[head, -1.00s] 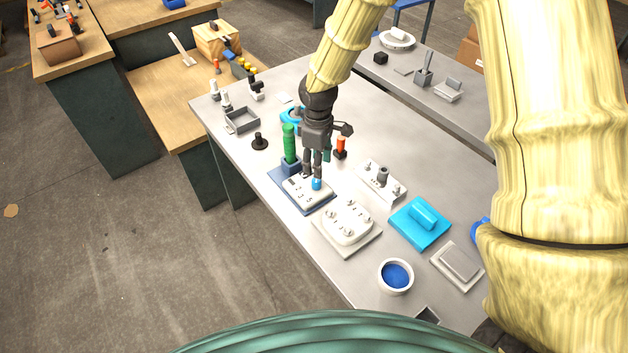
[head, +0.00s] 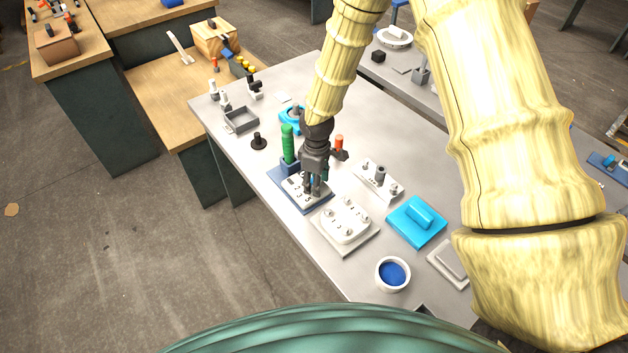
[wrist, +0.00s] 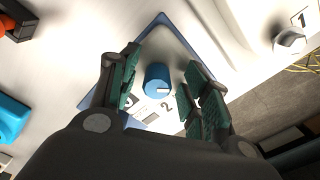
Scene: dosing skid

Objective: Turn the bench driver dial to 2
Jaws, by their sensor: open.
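The bench driver has a blue base (head: 284,178) with a white panel and a green upright handle (head: 288,143) at its back. Its small blue dial (wrist: 157,79) shows in the wrist view, with a white pointer line near its lower right edge. A printed 2 (wrist: 166,105) lies just below the dial, and another number, which looks like a 3, sits left of it, partly hidden by a finger. My gripper (head: 313,192) is over the panel, fingers down. In the wrist view its open fingers (wrist: 160,77) stand either side of the dial, with gaps visible. In the head view the fingers hide the dial.
A white box with several knobs (head: 347,222) stands close in front. A grey unit with a dark knob (head: 379,180) and a cyan block (head: 417,221) are to the right. An orange-topped part (head: 339,143) stands close behind my gripper.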

